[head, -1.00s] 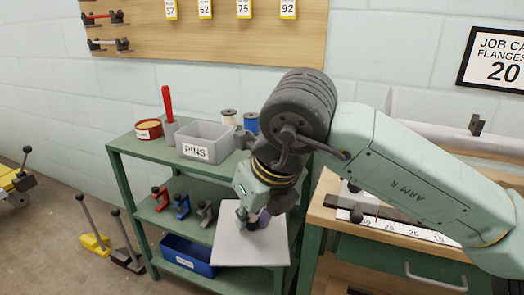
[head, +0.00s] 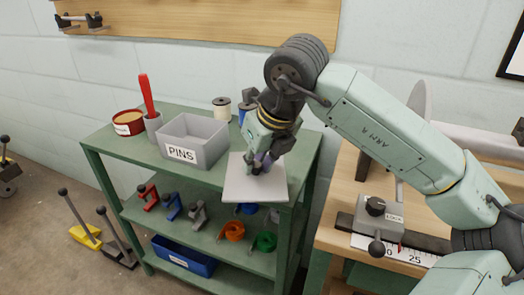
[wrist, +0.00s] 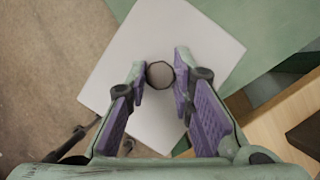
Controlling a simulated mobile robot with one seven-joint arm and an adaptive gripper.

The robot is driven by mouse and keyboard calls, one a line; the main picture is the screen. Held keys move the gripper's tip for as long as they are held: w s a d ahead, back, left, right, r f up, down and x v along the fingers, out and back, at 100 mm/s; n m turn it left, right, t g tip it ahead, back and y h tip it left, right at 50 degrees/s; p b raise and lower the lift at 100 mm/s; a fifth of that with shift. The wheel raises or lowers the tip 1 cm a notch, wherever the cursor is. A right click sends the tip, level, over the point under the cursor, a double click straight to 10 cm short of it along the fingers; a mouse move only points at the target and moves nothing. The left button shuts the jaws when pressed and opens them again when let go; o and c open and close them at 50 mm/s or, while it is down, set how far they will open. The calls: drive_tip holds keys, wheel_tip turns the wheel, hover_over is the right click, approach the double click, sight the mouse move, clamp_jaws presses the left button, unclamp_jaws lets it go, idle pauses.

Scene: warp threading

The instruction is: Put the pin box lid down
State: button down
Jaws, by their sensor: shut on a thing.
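The pin box lid is a flat, light grey square plate (head: 250,190) with a round dark knob (wrist: 159,75) at its middle. My gripper (head: 262,163) is shut on the knob and holds the lid near the right front of the green shelf unit. In the wrist view, my gripper (wrist: 160,75) has a purple-padded finger on each side of the knob. The lid (wrist: 180,30) there lies partly over the green shelf top and partly over the floor. The grey pin box (head: 205,137), labelled PINS, stands open on the shelf top, left of the lid.
A red tub (head: 129,121), a cup with a red-handled tool (head: 150,100) and thread spools (head: 222,108) stand on the shelf top (head: 115,150). Clamps and coloured coils (head: 232,231) lie on the shelf below. A wooden workbench (head: 345,205) stands at the right.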

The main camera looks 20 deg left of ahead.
drive_tip(key=w, duration=0.2)
drive_tip(key=w+a+p, duration=0.1)
drive_tip(key=w, duration=0.4)
drive_tip(key=shift+w+a+f, duration=0.15)
drive_tip(key=shift+a+f, duration=0.15)
drive_tip(key=f, duration=0.1)
drive_tip(key=f+p, duration=0.1)
drive_tip(key=f, duration=0.1)
drive_tip(key=shift+w+a, duration=0.1)
drive_tip(key=shift+w, duration=0.25)
drive_tip(key=shift+f, duration=0.35)
drive_tip(key=shift+f, duration=0.25)
drive_tip(key=c, duration=1.4)
unclamp_jaws()
drive_tip(key=shift+r, duration=0.1)
drive_tip(key=shift+r, duration=0.4)
drive_tip(key=v, duration=1.1)
drive_tip(key=shift+r+b, duration=0.25)
drive_tip(key=shift+b, duration=0.1)
drive_tip(key=shift+s, duration=0.15)
